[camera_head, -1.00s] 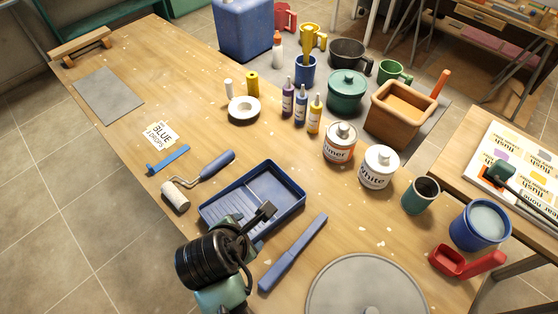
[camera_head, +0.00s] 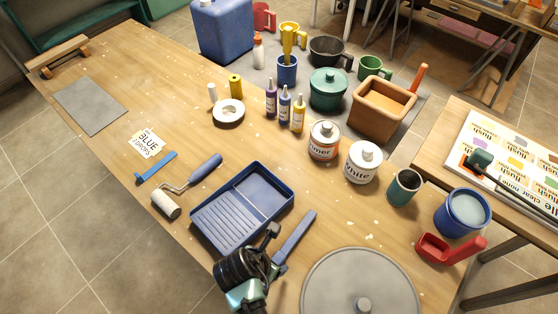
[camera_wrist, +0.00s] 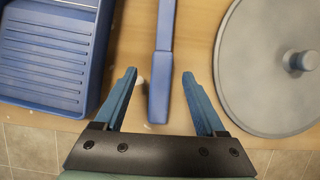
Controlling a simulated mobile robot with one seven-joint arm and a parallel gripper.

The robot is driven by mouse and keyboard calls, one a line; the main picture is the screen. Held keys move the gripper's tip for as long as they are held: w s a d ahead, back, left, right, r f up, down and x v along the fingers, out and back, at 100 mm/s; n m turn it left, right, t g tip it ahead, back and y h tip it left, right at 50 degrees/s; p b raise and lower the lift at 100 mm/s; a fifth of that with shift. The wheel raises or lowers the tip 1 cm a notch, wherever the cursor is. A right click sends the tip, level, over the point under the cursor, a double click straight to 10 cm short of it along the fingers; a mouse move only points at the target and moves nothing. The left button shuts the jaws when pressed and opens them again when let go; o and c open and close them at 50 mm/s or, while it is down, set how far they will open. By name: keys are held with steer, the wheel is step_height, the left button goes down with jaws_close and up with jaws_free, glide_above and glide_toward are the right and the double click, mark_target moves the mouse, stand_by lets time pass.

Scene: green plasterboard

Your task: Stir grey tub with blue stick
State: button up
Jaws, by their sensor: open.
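The blue stick (camera_head: 297,236) lies flat on the wooden table between the blue paint tray and the grey tub. The grey tub (camera_head: 335,278) shows as a round grey lid with a knob, at the table's near edge; its sides are mostly hidden. My gripper (camera_head: 270,266) is at the near end of the stick and hides that end in the head view. In the wrist view, my gripper (camera_wrist: 158,76) is open, with the near end of the stick (camera_wrist: 160,70) between its fingers in the picture. I cannot tell the height gap. The grey tub (camera_wrist: 255,70) is to the right.
The blue paint tray (camera_head: 215,220) is close on the left, with a roller (camera_head: 185,187) beyond it. A white tin (camera_head: 361,165), a green cup (camera_head: 403,188) and a red scoop (camera_head: 432,248) stand to the right. Bare table lies around the stick.

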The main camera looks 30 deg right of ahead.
mark_target(277, 260)
steer(key=shift+x, duration=1.9)
steer(key=shift+s, duration=0.15)
jaws_close()
